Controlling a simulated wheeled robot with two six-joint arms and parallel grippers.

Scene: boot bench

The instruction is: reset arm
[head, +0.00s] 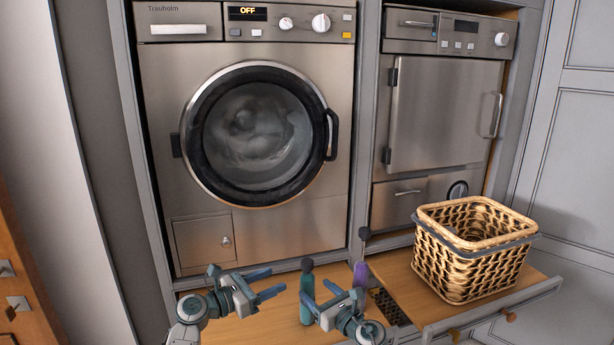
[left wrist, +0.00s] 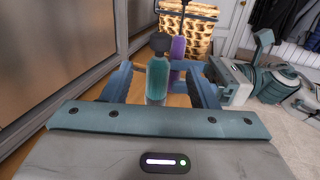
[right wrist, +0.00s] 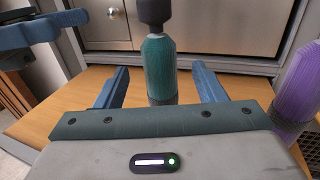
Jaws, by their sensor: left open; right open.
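My left gripper (head: 272,283) is open, with its blue fingers pointing right toward a teal bottle with a dark cap. My right gripper (head: 321,297) is open near the same teal bottle (head: 306,292). The bottle stands upright on the wooden shelf. In the left wrist view the teal bottle (left wrist: 157,78) shows between and beyond the fingers (left wrist: 160,88). In the right wrist view the teal bottle (right wrist: 159,65) stands ahead between the open fingers (right wrist: 160,88). Neither gripper visibly holds anything. A purple bottle (head: 360,275) stands to the right.
A washing machine (head: 160,90) with a shut round door stands behind, its display reading OFF. A second steel appliance (head: 440,115) is to its right. A wicker basket (head: 470,265) sits on a pulled-out wooden drawer (head: 410,300) at the right. The wooden shelf (head: 255,325) has bare room at the left.

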